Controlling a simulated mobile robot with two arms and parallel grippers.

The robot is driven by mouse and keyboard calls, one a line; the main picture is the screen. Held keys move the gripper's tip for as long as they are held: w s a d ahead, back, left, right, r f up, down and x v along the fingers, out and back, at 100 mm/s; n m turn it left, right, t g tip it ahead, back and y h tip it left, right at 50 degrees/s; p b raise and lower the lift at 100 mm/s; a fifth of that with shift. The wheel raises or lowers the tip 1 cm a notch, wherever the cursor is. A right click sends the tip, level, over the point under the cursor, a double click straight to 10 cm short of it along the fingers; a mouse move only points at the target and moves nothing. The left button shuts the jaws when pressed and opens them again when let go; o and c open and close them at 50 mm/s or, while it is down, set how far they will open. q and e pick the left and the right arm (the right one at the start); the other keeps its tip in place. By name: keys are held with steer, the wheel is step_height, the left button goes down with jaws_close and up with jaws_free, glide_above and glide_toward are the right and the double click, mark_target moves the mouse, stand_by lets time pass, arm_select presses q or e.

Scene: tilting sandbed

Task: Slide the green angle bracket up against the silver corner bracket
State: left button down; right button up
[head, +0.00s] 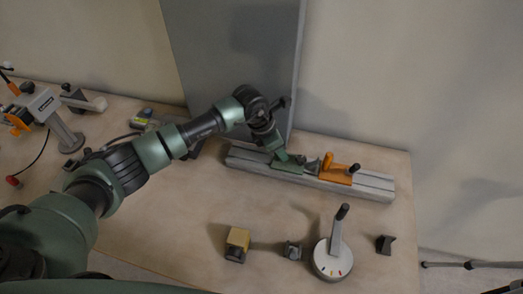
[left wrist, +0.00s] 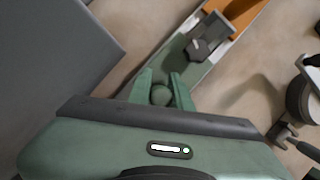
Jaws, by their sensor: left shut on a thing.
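The green angle bracket (head: 290,167) sits on a long grey rail (head: 240,157). In the left wrist view its green plate (left wrist: 172,58) runs under and ahead of my fingers. My left gripper (head: 281,154) is above it; in the left wrist view the fingers (left wrist: 161,88) are shut on its round green knob (left wrist: 161,96). The silver corner bracket (head: 313,166) is just to the right on the rail, beside an orange block (head: 336,174). A dark grey angled piece (left wrist: 207,38) shows ahead of my fingers. Any gap between the two brackets is too small to tell.
A tall grey panel (head: 235,55) stands behind the rail, close to my left arm. In front lie a yellow-and-black block (head: 237,241), a small grey part (head: 292,251), a round lever base (head: 332,262) and a dark block (head: 385,244). The table middle is clear.

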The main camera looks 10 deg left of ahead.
arm_select(q)
steer(key=shift+d, duration=0.5)
steer(key=c, duration=1.3)
jaws_free()
steer(key=shift+a+r, duration=0.2)
steer(key=shift+r, duration=0.2)
steer(key=b+v, duration=0.1)
steer(key=v, duration=0.6)
steer(key=shift+d+b, duration=0.2)
steer(key=shift+b, duration=0.2)
steer(key=shift+s, duration=0.1)
